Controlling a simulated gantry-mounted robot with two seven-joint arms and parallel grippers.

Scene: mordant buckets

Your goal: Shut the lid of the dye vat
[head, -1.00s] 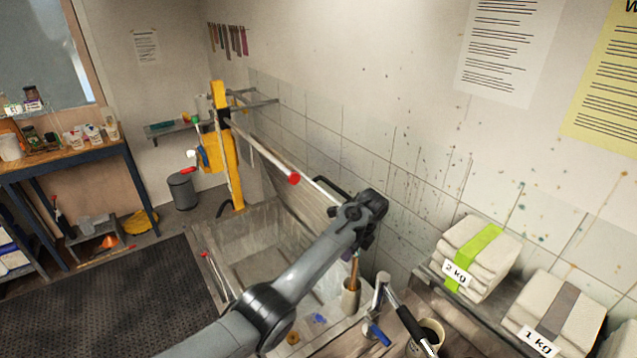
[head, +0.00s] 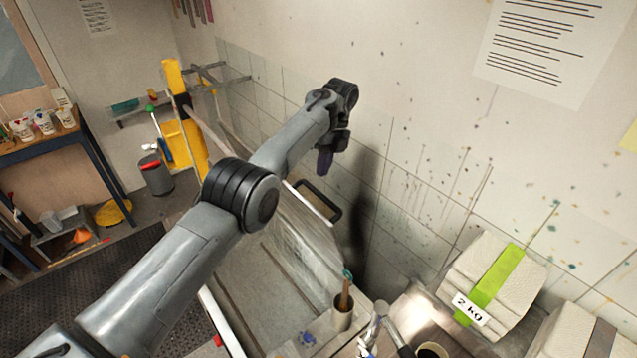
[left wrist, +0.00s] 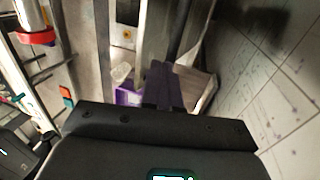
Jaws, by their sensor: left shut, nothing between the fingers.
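The dye vat (head: 240,290) is a long metal basin along the tiled wall, at the lower middle of the head view. Its lid (head: 300,245) is open, a shiny panel tilted up along the wall side. A dark loop handle (head: 324,202) shows at the lid's upper edge. My left gripper (head: 325,168) is shut and empty, pointing down above the handle near the wall, apparently apart from it. In the left wrist view the closed fingers (left wrist: 163,85) show with nothing between them. My forearm hides part of the vat's far end. My right gripper is out of view.
A cup with a brush (head: 342,312) stands at the vat's near end. White bundles with a green band (head: 495,280) lie at the right. The tiled wall closely bounds the gripper's right side.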

